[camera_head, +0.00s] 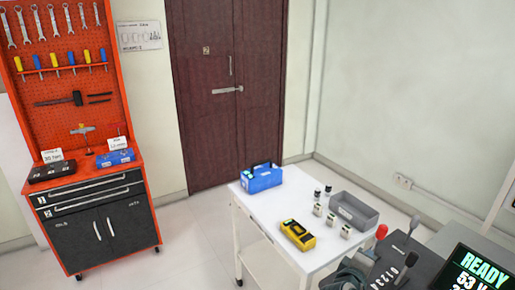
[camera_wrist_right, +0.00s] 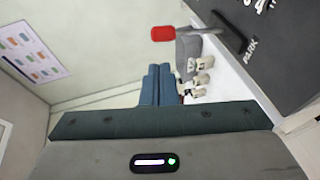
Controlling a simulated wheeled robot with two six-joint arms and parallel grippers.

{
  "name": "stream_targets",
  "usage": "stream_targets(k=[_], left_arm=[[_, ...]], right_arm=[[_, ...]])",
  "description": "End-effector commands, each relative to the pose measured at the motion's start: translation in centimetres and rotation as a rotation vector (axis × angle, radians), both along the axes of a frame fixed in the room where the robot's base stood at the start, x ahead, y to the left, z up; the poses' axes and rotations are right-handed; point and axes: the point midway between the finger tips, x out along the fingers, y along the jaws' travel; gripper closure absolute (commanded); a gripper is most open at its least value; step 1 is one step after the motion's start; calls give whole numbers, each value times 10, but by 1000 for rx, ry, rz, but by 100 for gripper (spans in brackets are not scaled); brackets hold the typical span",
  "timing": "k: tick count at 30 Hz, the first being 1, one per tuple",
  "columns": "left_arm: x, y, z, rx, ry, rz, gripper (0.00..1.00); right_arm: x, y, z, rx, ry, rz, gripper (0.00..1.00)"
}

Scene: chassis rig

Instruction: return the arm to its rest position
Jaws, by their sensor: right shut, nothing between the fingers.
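My right gripper shows in the right wrist view (camera_wrist_right: 157,68), its two blue fingers side by side, shut and with nothing held. In the head view, part of my right arm and gripper (camera_head: 353,268) shows as dark grey shapes at the bottom, beside the lever console (camera_head: 388,268). The exact fingertips are hard to make out there. My left gripper is not in view.
A white table (camera_head: 262,212) carries a blue toolbox (camera_head: 262,180), a yellow device (camera_head: 297,235), a grey bin (camera_head: 352,211) and several small parts. The console's red-knobbed lever (camera_head: 381,231) stands near my right gripper. A screen (camera_head: 478,268) sits at lower right.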

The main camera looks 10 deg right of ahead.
Motion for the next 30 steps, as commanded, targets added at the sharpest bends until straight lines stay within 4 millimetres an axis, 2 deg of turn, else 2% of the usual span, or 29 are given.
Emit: stream_targets(k=[4, 7, 9, 12, 19, 27, 30], left_arm=[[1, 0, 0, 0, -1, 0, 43], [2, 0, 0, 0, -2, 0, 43], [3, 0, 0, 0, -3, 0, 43], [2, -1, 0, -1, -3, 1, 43], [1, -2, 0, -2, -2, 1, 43], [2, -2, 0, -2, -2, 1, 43], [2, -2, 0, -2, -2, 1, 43]], right_arm=[[-43, 1, -42, 217, 10, -18, 100], [-90, 10, -79, 453, 32, -49, 100], [-120, 21, -97, 600, 56, -77, 100], [-155, 34, -114, 757, 93, -114, 100], [-217, 63, -132, 1003, 186, -192, 100], [-281, 94, -136, 1209, 309, -286, 100], [-269, 91, -161, 1202, 309, -293, 100]])
